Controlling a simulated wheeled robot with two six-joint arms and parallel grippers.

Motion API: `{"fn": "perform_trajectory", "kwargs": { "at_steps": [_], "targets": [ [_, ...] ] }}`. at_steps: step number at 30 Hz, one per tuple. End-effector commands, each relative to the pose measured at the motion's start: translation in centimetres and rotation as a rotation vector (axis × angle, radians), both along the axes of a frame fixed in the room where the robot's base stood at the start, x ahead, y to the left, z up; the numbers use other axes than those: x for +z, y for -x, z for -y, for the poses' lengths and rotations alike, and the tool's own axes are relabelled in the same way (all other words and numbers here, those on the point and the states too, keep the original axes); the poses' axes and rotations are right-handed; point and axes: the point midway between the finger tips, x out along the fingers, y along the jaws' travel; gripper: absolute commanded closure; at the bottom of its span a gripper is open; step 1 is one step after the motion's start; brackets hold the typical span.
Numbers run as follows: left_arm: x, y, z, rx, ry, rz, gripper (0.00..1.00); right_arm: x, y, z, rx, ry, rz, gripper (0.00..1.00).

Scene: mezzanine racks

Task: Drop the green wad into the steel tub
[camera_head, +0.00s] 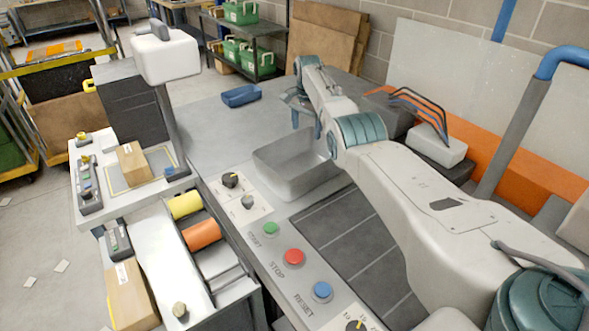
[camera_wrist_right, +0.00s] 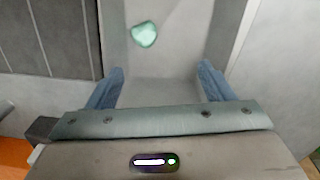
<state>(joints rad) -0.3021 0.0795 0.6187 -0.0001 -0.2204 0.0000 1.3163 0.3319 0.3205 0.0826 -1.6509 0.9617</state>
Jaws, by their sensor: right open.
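The steel tub (camera_head: 268,172) is a grey open box on the grey worktop, near the middle of the head view. Its pale wall also shows in the right wrist view (camera_wrist_right: 228,35). The green wad (camera_wrist_right: 144,34) shows in the wrist view inside the tub's outline, beyond my fingertips and apart from them. It is hidden in the head view. My right gripper (camera_head: 306,124) is above the tub's far side. Its two blue fingers stand wide apart with nothing between them in the wrist view (camera_wrist_right: 160,76). My left gripper is out of view.
A small blue tray (camera_head: 241,95) lies farther back on the worktop. Green, red and blue buttons (camera_head: 293,257) line the front panel. A grey block with black curved bars (camera_head: 438,147) stands right of my arm. Open worktop lies left of the tub.

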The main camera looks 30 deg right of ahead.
Motion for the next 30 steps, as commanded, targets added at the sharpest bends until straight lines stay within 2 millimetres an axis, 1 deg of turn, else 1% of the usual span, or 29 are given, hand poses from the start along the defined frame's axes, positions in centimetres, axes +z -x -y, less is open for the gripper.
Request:
{"fn": "perform_trajectory", "kwargs": {
  "at_steps": [1, 9, 13, 15, 18, 30],
  "targets": [
    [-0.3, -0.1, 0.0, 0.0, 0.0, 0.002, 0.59, 0.9, -0.1, 0.1, 0.0, 0.001, 0.006, 0.25],
    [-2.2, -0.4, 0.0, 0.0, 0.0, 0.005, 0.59, 6.2, -0.1, 0.1, -0.001, 0.001, 0.004, 0.25],
    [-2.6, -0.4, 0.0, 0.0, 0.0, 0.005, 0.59, 7.9, -0.1, 0.0, 0.0, -0.001, 0.003, 0.25],
    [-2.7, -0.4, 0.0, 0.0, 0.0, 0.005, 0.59, 8.5, -0.1, 0.0, 0.0, -0.001, 0.002, 0.25],
    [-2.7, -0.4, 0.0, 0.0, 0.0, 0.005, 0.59, 8.9, 0.0, 0.0, 0.0, 0.0, 0.0, 0.25],
    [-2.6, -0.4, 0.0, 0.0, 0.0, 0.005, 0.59, 9.0, 0.0, 0.0, 0.0, 0.0, 0.0, 0.25]
  ]
}}
